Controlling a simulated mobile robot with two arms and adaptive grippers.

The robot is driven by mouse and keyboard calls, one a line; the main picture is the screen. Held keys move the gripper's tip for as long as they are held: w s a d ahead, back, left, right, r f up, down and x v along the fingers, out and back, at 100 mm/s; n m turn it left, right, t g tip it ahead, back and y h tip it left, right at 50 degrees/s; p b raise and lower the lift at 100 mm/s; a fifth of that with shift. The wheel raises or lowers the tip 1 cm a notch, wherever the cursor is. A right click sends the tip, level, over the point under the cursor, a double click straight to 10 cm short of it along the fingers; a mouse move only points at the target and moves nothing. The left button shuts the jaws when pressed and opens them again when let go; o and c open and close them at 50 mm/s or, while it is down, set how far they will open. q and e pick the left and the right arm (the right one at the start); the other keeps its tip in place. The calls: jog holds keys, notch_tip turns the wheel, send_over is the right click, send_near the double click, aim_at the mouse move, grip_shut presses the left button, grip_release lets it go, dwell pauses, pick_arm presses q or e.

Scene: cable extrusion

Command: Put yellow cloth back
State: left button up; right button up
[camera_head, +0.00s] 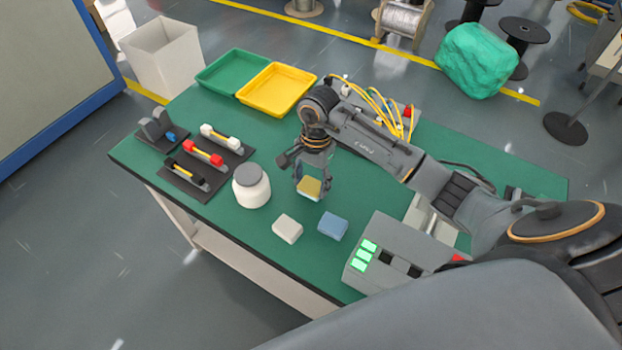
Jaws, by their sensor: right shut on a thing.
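The yellow cloth (309,187) is a small folded block between the fingers of my right gripper (312,184). The gripper points down and is shut on it, over the green table, behind the white and blue cloths. I cannot tell whether the cloth touches the table. A white cloth (287,229) and a blue cloth (332,226) lie side by side on the table in front of it. My left gripper is not in view.
A white jar with a grey lid (251,186) stands left of the gripper. Tool holders (200,160) are further left. Green (229,68) and yellow (275,88) trays lie at the back. A grey control box with green buttons (390,255) is at front right.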

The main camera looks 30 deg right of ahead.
jog(key=shift+f, duration=0.15)
jog(key=shift+f+b, duration=0.2)
jog(key=shift+b, duration=0.1)
jog(key=o, duration=1)
jog(key=shift+r, duration=0.2)
